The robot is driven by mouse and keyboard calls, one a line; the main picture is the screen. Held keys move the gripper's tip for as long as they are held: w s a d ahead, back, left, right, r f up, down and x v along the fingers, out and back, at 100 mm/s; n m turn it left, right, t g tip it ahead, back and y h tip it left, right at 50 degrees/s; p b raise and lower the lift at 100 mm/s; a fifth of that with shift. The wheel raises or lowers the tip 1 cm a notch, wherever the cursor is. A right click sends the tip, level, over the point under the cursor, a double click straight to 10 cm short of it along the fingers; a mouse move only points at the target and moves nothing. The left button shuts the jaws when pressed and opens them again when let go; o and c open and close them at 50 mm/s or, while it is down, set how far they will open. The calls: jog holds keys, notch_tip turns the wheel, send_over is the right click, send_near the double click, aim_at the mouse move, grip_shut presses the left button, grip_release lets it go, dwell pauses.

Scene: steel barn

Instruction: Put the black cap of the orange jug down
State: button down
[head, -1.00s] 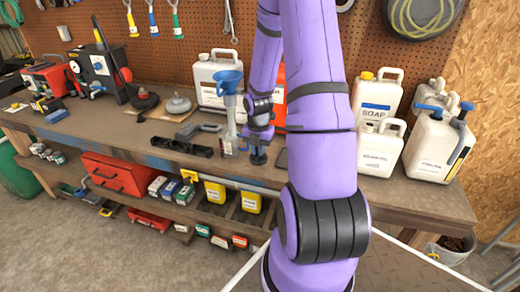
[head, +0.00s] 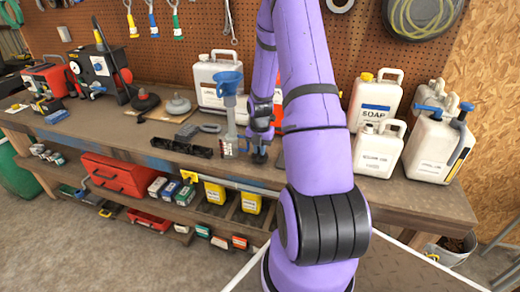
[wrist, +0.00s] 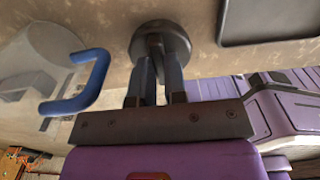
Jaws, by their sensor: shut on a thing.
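The black cap (wrist: 148,42) shows in the wrist view as a dark round piece between the fingertips. My gripper (wrist: 160,75) is shut on it. In the head view my gripper (head: 258,145) is low over the front of the bench (head: 120,141), with the cap (head: 259,158) at or just above its top; I cannot tell whether it touches. The orange jug (head: 278,113) is almost wholly hidden behind my arm, with only a narrow strip showing.
A clear vessel with a blue funnel (head: 229,82) stands close left of my gripper; a blue handle (wrist: 85,88) is near in the wrist view. A dark flat tray (wrist: 270,22) lies on the other side. White jugs (head: 376,100) stand at right.

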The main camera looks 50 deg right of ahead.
jog(key=shift+f, duration=0.15)
jog(key=c, duration=1.2)
grip_release()
jog(key=shift+o, duration=0.2)
notch_tip(320, 180, up, 11)
jog(key=a+r+m+h, duration=0.1)
jog(key=a+r+m, duration=0.4)
jog(key=a+r, duration=0.6)
jog(key=s+a+r+m+t, duration=0.1)
jog(key=s+a+r+m, duration=0.15)
jog(key=a+r, duration=0.2)
jog(key=s+a+r+m+t, duration=0.1)
jog(key=a+r+m, duration=0.25)
jog(key=r, duration=0.25)
jog(key=s+a+r+m+t, duration=0.1)
jog(key=s+a+r+m, duration=0.2)
jog(key=s+a+m, duration=0.2)
jog(key=s+a+r+m+t+y, duration=0.1)
jog(key=s+a+r+m+t, duration=0.1)
jog(key=s+a+m, duration=0.4)
jog(key=s+a+r, duration=0.1)
jog(key=s, duration=0.3)
jog(key=shift+r, duration=0.4)
